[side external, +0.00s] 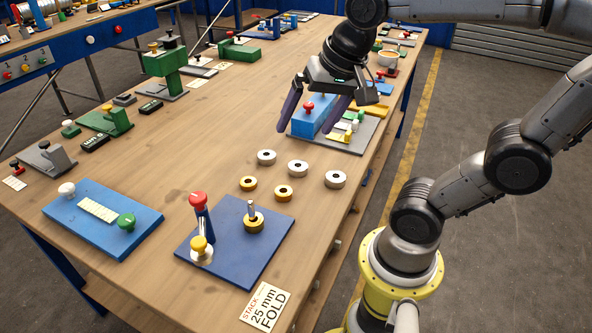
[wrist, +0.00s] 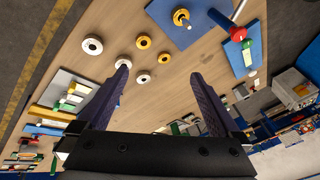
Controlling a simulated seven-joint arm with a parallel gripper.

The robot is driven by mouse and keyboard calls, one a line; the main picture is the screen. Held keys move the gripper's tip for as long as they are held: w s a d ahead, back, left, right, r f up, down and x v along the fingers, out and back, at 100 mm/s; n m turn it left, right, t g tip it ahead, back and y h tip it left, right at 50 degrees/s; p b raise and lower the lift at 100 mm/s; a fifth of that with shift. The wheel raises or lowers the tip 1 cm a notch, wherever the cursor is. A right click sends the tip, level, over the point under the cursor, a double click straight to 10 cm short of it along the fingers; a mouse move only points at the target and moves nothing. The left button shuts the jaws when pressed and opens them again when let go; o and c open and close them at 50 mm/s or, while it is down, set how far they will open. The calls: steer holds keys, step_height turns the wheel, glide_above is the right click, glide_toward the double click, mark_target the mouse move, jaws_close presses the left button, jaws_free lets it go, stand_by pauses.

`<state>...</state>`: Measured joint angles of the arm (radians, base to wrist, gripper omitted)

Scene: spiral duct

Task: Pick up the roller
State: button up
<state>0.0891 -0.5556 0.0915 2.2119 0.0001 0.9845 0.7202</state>
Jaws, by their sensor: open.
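Several ring-shaped rollers lie flat and loose on the wooden bench. Three are silver-white: a near one (side external: 335,179), a middle one (side external: 298,168) and a far one (side external: 266,157). Two are brass-yellow: a left one (side external: 248,183) and a right one (side external: 283,193). Another yellow ring (side external: 254,222) sits around an upright pin on a dark blue plate (side external: 230,262). My gripper (side external: 305,128) is open and empty, above the bench beyond the loose rings. In the wrist view, rings show ahead of the fingers (wrist: 160,70); the left finger partly covers one white ring (wrist: 123,62).
A red-knobbed lever (side external: 199,215) stands on the blue plate. A card (side external: 265,307) reads "STACK 25 mm FOLD". A blue block (side external: 314,116) on a grey plate stands near my gripper. A blue panel (side external: 102,217) lies left. Bare wood surrounds the loose rings.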

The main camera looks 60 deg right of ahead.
steer(key=w+d+f+m+g, duration=0.2)
steer(key=w+d+f+m, duration=0.1)
steer(key=w+d+m, duration=0.45)
steer(key=m+g, duration=0.3)
glide_above(298, 162)
steer(key=a, duration=0.2)
step_height(298, 162, down, 7)
steer(key=shift+n, duration=0.35)
steer(key=f, duration=0.8)
steer(key=shift+s+f, duration=0.1)
steer(key=shift+s, duration=0.1)
steer(key=shift+s+d+f, duration=0.1)
steer(key=shift+d+f, duration=0.1)
steer(key=shift+f, duration=1.15)
steer(key=shift+d+f, duration=0.2)
steer(key=shift+f, duration=1.15)
steer(key=shift+c, duration=0.2)
steer(key=shift+r, duration=0.1)
jaws_close()
